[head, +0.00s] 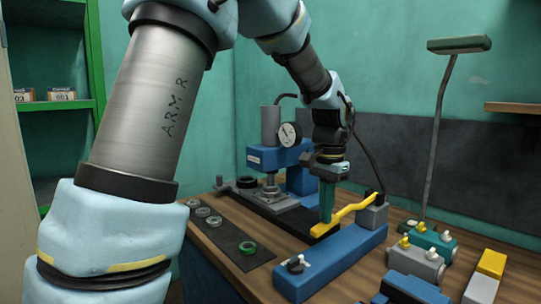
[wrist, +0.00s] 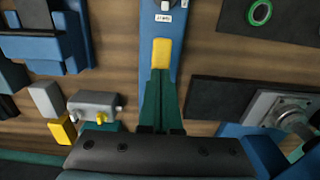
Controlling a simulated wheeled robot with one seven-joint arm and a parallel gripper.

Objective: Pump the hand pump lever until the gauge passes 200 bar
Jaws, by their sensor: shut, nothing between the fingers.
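The yellow pump lever (head: 350,210) runs from a grey block (head: 373,215) on the blue hand pump (head: 335,262) and slopes slightly down to the left. My gripper (head: 326,218) points down with its green fingers shut and empty, their tips at the lever's free end; I cannot tell whether they touch it. In the wrist view, the closed fingers (wrist: 161,75) meet the yellow lever end (wrist: 162,53) over the blue pump body (wrist: 160,22). The round white gauge (head: 289,135) is on the blue press (head: 270,157); its needle is too small to read.
A dark mat (head: 228,238) with metal rings and a green ring (head: 247,247) lies left of the pump. Grey and green valve blocks (head: 418,262) stand to its right. A lamp on a thin post (head: 437,140) rises behind them.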

